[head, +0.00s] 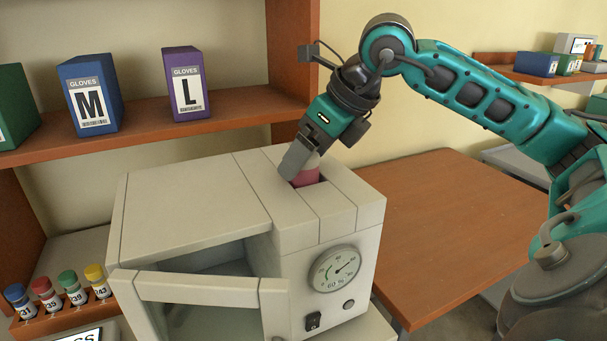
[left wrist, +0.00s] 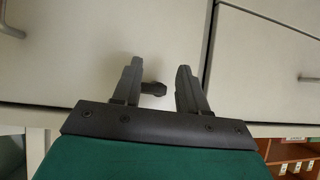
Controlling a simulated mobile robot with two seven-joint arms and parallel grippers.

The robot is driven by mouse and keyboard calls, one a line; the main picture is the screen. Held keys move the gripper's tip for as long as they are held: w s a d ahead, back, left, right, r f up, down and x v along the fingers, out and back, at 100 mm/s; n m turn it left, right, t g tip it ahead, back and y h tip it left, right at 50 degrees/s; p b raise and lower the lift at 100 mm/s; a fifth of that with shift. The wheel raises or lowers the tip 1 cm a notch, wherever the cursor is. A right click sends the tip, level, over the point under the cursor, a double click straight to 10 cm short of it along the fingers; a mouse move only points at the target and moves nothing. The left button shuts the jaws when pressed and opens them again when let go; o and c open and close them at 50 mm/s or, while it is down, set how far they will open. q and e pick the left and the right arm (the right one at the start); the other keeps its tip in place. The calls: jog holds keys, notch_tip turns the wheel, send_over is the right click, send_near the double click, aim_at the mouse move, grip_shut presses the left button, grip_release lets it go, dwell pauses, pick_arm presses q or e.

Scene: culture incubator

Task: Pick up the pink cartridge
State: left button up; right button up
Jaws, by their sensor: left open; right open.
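The pink cartridge (head: 307,177) sits in a slot in the top of the white incubator (head: 190,205), with its upper part showing. My left gripper (left wrist: 155,85) shows only in the left wrist view. It is open and empty in front of pale cabinet fronts.
The incubator's front door (head: 200,290) stands ajar, and a round dial (head: 336,269) is on its front. Glove boxes (head: 186,82) stand on the wooden shelf behind. Several capped vials (head: 72,287) stand at the lower left. The wooden table (head: 450,220) at the right is clear.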

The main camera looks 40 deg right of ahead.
jog(key=c, duration=1.2)
jog(key=shift+r, duration=0.2)
jog(key=shift+r+p, duration=0.75)
jog(key=shift+r, duration=0.8)
jog(key=shift+a+r, duration=0.1)
jog(key=shift+r, duration=8)
